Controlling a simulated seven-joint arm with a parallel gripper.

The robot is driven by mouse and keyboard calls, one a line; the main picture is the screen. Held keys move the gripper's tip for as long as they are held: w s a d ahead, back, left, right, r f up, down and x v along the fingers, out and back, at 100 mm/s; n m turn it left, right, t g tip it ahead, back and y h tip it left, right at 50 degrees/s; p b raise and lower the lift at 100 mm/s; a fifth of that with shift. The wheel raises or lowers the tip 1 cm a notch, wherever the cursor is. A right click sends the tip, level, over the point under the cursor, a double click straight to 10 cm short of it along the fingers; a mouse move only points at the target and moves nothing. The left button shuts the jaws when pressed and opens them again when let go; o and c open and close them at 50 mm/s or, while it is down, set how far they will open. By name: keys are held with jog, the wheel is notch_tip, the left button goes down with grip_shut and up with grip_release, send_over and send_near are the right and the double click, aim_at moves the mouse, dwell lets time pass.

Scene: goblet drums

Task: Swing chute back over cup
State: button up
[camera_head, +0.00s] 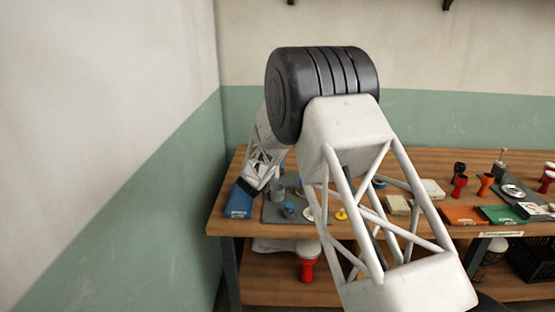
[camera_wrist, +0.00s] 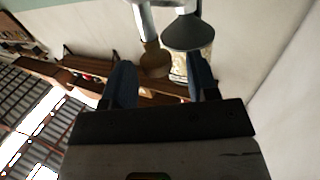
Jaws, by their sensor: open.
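My gripper (camera_wrist: 160,70) shows in the wrist view with two blue fingers spread apart, open. Past the fingertips are a dark grey cone-shaped piece (camera_wrist: 188,33) and a pale rod with a brown rounded end (camera_wrist: 153,58). I cannot tell whether either is the chute, or whether a finger touches them. In the head view my arm hides much of the left bench, and the fingers cannot be made out. I cannot tell which cup is the task's.
A blue tray (camera_head: 239,203) is at the left end of the wooden bench (camera_head: 222,226), near the wall. An orange tray (camera_head: 463,216), a green tray (camera_head: 503,215) and red and orange goblet drums (camera_head: 460,184) stand at the right. A red drum (camera_head: 306,264) is on the shelf below.

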jog(key=shift+v, duration=2.2)
jog(key=s+d+r+n+g+y, duration=0.1)
jog(key=s+d+r+y, duration=0.25)
jog(key=r, duration=0.25)
jog(key=s+d+r+n+y, duration=0.1)
jog(key=s+d+r+y, duration=0.1)
jog(key=s+r, duration=0.25)
jog(key=s+d+r+n+g+y, duration=0.1)
jog(key=s+d+r+g, duration=0.15)
jog(key=s, duration=0.45)
jog(key=s+d+r+n+g+y, duration=0.1)
jog(key=s+d+r+y, duration=0.1)
jog(key=s+d+r, duration=0.3)
jog(key=s+d+f+g, duration=0.1)
jog(key=s+d+g, duration=0.2)
jog(key=s, duration=1.2)
jog(key=s+d+f+g+h, duration=0.1)
jog(key=s+d+g, duration=0.2)
jog(key=s, duration=1.2)
jog(key=s+d+f+g, duration=0.2)
jog(key=s+d, duration=0.4)
jog(key=s, duration=0.9)
jog(key=shift+g+h, duration=0.35)
jog(key=shift+g, duration=0.4)
